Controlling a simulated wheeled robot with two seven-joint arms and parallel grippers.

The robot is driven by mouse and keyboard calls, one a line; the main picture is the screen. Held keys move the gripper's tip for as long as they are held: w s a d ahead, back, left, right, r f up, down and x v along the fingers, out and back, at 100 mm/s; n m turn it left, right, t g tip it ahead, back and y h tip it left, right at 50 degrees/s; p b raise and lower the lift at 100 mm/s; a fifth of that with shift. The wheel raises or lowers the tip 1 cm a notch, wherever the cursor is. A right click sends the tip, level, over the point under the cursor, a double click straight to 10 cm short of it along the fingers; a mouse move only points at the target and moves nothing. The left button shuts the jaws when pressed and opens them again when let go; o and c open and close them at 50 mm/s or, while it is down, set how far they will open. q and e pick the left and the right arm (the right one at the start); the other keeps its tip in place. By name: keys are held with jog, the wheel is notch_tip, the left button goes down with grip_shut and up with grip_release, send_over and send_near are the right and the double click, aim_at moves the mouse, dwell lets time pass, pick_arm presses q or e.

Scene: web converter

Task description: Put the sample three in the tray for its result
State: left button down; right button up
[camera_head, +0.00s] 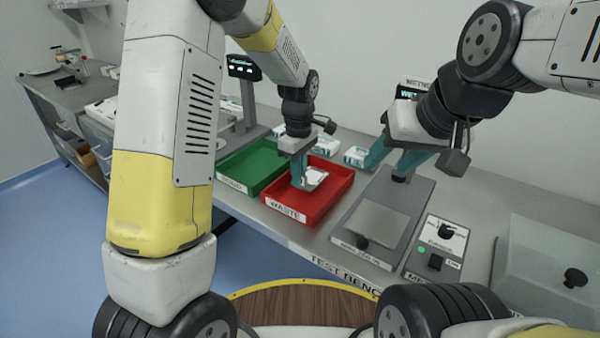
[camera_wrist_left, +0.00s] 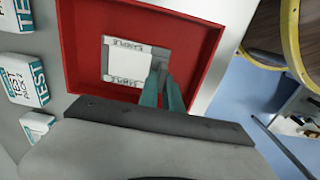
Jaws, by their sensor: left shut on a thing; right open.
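A flat white sample (camera_wrist_left: 129,60) with printed labels at two edges is in the left wrist view, over the red tray. My left gripper (camera_head: 300,180) is shut on the edge of the sample (camera_head: 314,178), inside the outline of the red tray (camera_head: 283,208) marked WASTE. I cannot tell whether the sample touches the tray floor. The green tray (camera_head: 230,183) stands to its left, its label partly readable, and looks empty. My right gripper (camera_head: 388,160) is open and empty, near the back of the grey test fixture.
The grey fixture (camera_head: 376,218) with a plate and knob is right of the red tray. A control panel (camera_head: 440,240) with a green light is beyond it. White-teal test packs (camera_head: 356,156) lie behind the trays. A clear cover (camera_head: 550,260) stands far right.

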pick_arm(q)
jog(key=shift+f, duration=1.8)
jog(key=shift+f, duration=0.15)
jog(key=c, duration=1.5)
grip_release()
jog(key=shift+c, duration=0.2)
notch_tip(320, 180, up, 12)
jog(key=shift+r, duration=0.1)
jog(key=s+a+r+m+t, duration=0.2)
jog(key=s+a+r+m, duration=0.1)
jog(key=s, duration=0.4)
jog(key=s+a+r+m+t+h, duration=0.1)
jog(key=s+a+r+m+t, duration=0.1)
jog(key=s+a+r+m, duration=0.2)
jog(key=s+a+r+m+t+h, duration=0.1)
jog(key=s+a+r+m+t, duration=0.1)
jog(key=s, duration=0.8)
jog(key=shift+s+a+r+m, duration=0.2)
jog(key=shift+a+r+m, duration=0.55)
jog(key=shift+a+m, duration=0.85)
